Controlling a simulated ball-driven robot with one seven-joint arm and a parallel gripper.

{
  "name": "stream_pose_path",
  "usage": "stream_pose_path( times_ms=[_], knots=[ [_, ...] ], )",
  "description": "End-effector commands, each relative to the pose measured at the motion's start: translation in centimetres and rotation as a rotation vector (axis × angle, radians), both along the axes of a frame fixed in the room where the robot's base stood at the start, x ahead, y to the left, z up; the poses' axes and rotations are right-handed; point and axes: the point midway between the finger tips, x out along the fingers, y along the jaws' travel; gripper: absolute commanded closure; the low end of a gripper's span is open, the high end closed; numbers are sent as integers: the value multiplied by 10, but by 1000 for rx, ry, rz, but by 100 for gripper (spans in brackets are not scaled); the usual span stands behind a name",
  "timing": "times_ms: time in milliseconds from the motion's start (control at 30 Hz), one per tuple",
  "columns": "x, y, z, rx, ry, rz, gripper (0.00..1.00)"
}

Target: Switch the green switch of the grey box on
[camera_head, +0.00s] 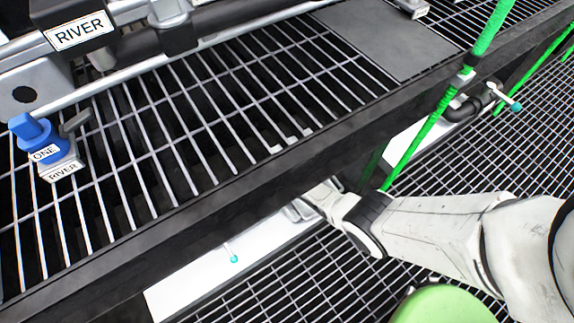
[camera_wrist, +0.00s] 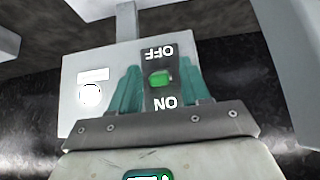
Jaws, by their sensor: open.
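The grey box (camera_wrist: 105,65) fills the middle of the wrist view. Its green switch (camera_wrist: 160,78) sits on a dark plate between the words OFF and ON, which appear upside down, OFF above and ON below. The switch's tilt cannot be told. My gripper (camera_wrist: 161,80) is open, with one teal finger on each side of the switch. Nothing is held, and contact with the box cannot be told. In the head view my arm reaches under the dark platform edge, so the fingertips and the box are hidden there.
A white round spot (camera_wrist: 91,94) is on the box's left. A pale panel (camera_wrist: 285,60) stands close at right. In the head view, a dark beam (camera_head: 200,222) edges the grating above my arm. A blue valve (camera_head: 35,132), a green pole (camera_head: 430,120) and a white panel (camera_head: 215,265) also show.

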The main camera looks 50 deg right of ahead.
Motion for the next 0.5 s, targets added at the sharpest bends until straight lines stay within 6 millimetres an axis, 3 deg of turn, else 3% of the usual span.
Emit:
stream_pose_path(
  times_ms=[167,500],
  knots=[
    [-4,1,6,2,2,-2,53],
    [-30,9,46,2,0,-2,53]
  ],
)
